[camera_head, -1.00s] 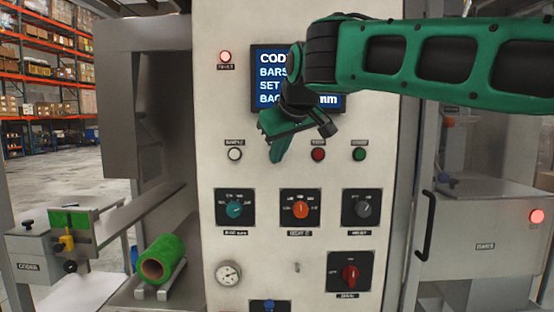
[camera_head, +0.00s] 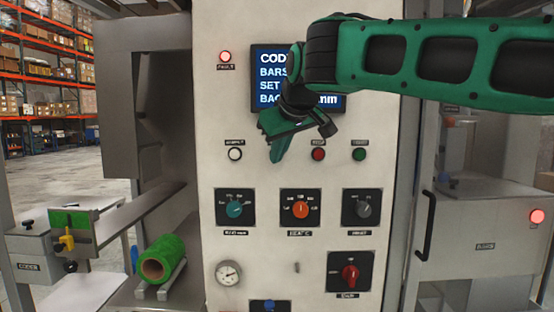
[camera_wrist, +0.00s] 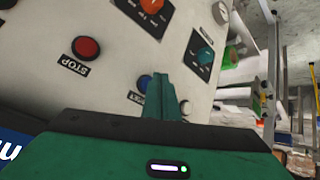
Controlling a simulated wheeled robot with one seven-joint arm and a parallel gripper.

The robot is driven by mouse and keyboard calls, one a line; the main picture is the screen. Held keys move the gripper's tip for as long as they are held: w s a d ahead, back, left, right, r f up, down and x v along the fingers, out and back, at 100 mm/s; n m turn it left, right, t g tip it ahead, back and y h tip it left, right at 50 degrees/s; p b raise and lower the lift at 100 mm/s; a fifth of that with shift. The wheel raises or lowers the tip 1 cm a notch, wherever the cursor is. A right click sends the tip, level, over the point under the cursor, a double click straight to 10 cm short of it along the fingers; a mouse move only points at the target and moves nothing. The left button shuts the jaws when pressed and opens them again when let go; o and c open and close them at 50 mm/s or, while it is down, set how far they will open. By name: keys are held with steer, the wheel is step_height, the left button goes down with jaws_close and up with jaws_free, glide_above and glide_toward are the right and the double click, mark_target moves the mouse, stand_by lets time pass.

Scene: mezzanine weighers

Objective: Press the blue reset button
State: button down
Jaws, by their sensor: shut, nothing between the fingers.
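The blue button (camera_wrist: 144,83) shows on the panel in the wrist view, between the red STOP button and a white button. Its right side lies close to my fingers in the picture, and its label is partly covered. My gripper (camera_wrist: 163,82) is shut and empty, its fingers pointing toward the panel beside the blue button. I cannot tell whether the fingertips touch the panel. In the head view my gripper (camera_head: 276,156) hangs in front of the button row between the white and red buttons, and the blue button is hidden behind it.
The red STOP button (camera_wrist: 86,47) and white button (camera_wrist: 185,107) flank the blue one. A green button (camera_head: 359,154), several rotary knobs below, a gauge (camera_head: 228,273) and a display (camera_head: 270,75) share the panel. A green roll (camera_head: 160,260) lies at lower left.

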steer(key=shift+w, duration=0.1)
steer(key=shift+w, duration=0.25)
steer(key=shift+w, duration=0.4)
stand_by(0.9)
stand_by(0.4)
steer(key=shift+s, duration=0.85)
steer(key=s, duration=0.5)
steer(key=shift+a, duration=0.1)
stand_by(0.5)
